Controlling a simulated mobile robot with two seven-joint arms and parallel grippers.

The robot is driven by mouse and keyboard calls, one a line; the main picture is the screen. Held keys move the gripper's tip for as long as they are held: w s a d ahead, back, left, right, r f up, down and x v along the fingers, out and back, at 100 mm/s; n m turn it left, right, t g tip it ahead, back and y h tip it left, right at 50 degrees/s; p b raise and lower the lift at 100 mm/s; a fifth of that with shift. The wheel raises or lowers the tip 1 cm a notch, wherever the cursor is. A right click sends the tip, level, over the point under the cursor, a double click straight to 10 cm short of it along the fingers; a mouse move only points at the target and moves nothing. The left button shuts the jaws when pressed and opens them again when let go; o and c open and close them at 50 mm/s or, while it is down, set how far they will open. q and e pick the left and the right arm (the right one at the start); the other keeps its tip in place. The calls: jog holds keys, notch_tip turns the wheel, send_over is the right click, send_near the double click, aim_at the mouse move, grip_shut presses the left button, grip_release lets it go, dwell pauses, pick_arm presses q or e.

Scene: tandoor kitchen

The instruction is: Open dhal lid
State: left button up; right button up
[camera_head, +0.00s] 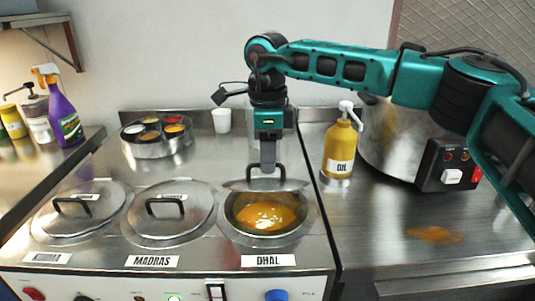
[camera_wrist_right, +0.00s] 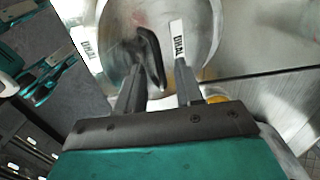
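The dhal pot (camera_head: 300,226) is the rightmost of three wells in the steel counter, above the DHAL label (camera_head: 268,260). It is uncovered and orange dhal (camera_head: 266,214) shows inside. Its round steel lid (camera_head: 292,185) is raised above the pot's rear part, seen nearly edge-on. My right gripper (camera_head: 268,166) points down over the lid and holds it by its handle. In the right wrist view the dark handle (camera_wrist_right: 152,55) stands between the fingers of the right gripper (camera_wrist_right: 159,78), with the lid (camera_wrist_right: 205,25) beyond. My left gripper is not in view.
Two lidded pots, a left one (camera_head: 80,213) and the Madras one (camera_head: 170,213), sit left. A spice tray (camera_head: 157,150) and white cup (camera_head: 221,121) stand behind. An oil bottle (camera_head: 340,150) and large steel pot (camera_head: 385,140) stand right. The right counter's front is mostly clear.

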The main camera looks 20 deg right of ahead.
jog(key=shift+c, duration=0.5)
grip_shut()
dwell(0.9)
